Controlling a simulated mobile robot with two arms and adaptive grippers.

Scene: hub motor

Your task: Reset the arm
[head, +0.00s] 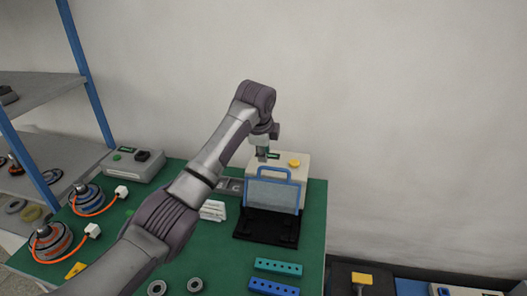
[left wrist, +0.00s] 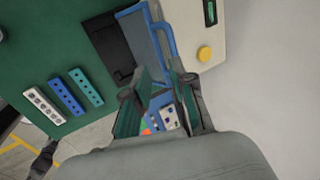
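My left arm reaches across the green table (head: 312,235) from the lower left in the head view. My left gripper (head: 262,155) points down just behind the top of a blue-framed clear guard (head: 272,193), which stands upright on a black base (head: 262,232). In the left wrist view the two fingers of my left gripper (left wrist: 160,98) are apart with nothing held between them. The guard's blue frame (left wrist: 163,38) shows just beyond the fingertips; I cannot tell whether they touch it. My right gripper is not in view.
A pale box with a yellow button (head: 294,163) stands right behind the guard. Two hub motors (head: 52,241) with orange cables lie at the left. Teal (head: 278,267) and blue (head: 273,287) perforated blocks lie in front. A blue-posted shelf (head: 50,92) stands at the left.

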